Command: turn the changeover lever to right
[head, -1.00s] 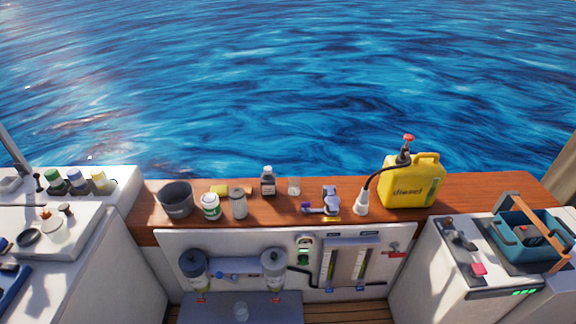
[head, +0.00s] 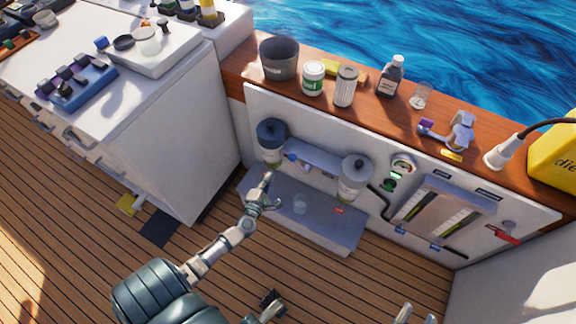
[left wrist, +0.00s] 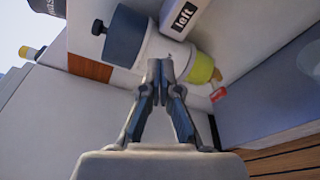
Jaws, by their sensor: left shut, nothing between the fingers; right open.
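The changeover lever (head: 293,157) appears as a small blue-tipped piece between the two filters in the head view; its exact pose is too small to tell. The left filter (head: 270,140) has a dark top, and the right filter (head: 354,178) has a grey top. My left gripper (head: 268,178) is shut and empty, low by the left filter and left of the lever. In the left wrist view, the shut fingertips (left wrist: 160,66) point at the filter labelled "left" (left wrist: 150,45); contact is unclear.
A grey step (head: 325,225) with a clear cup (head: 300,203) lies below the filters. A white cabinet (head: 185,140) stands to the left. The wooden counter (head: 235,75) above holds a bucket, cans and bottles. Gauges (head: 440,215) are on the right.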

